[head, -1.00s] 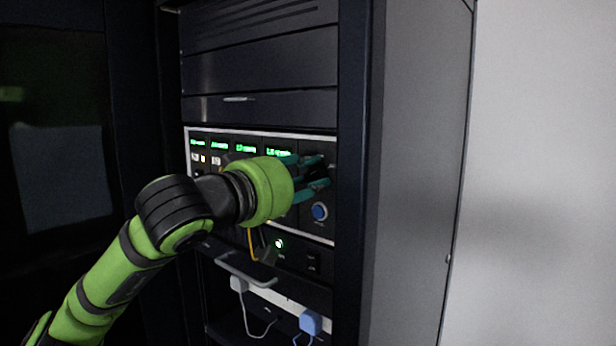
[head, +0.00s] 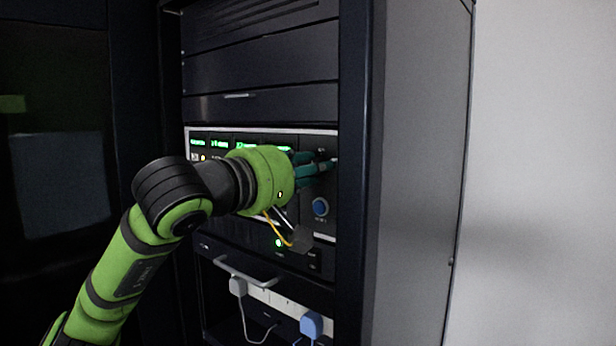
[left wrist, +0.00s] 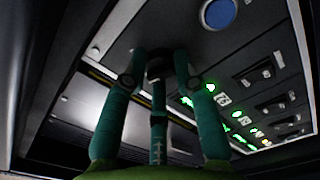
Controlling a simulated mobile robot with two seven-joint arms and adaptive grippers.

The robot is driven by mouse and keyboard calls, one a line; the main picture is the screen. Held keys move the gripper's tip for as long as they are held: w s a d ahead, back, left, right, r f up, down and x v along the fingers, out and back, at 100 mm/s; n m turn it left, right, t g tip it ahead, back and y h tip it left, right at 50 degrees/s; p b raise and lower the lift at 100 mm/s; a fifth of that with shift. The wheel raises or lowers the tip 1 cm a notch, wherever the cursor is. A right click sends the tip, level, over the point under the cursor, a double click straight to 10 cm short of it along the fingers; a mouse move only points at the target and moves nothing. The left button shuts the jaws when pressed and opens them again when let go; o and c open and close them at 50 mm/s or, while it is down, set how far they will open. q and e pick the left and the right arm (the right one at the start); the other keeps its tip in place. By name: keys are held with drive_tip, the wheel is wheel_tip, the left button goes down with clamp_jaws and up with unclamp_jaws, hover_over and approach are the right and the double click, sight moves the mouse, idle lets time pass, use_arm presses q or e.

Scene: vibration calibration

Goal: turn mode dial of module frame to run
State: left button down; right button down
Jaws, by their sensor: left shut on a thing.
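The module frame (head: 327,228) is a dark panel with green displays and a pale top edge, set in the rack. My left gripper (head: 324,163) comes in from the left and reaches the upper part of its right-hand module. In the left wrist view its teal fingers (left wrist: 160,60) are shut around a small dark knob (left wrist: 155,70), which looks to be the mode dial. The fingers hide most of the dial, so I cannot read its pointer or labels. My right gripper is not in view.
A blue round button (head: 320,207) sits on the same module below my fingers; it also shows in the left wrist view (left wrist: 218,13). Below are a grey handle (head: 246,272) and a blue plug (head: 311,324). The rack's side wall (head: 415,170) stands close on the right.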

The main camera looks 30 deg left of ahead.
use_arm(q)
drive_tip(key=shift+d+f+n+b, duration=0.15)
drive_tip(key=shift+n+b, duration=0.1)
drive_tip(key=shift+n, duration=0.6)
drive_tip(key=shift+a+f+n+b, duration=0.1)
drive_tip(key=shift+n+b, duration=0.15)
drive_tip(key=shift+n, duration=0.6)
drive_tip(key=c, duration=1.1)
unclamp_jaws()
drive_tip(key=shift+o, duration=0.6)
drive_tip(key=shift+w+d+r, duration=0.1)
drive_tip(key=shift+d+r, duration=0.1)
drive_tip(key=shift+a, duration=0.1)
drive_tip(key=s, duration=1.1)
drive_tip(key=shift+s+a, duration=0.35)
drive_tip(key=shift+a, duration=0.05)
drive_tip(key=shift+s, duration=0.15)
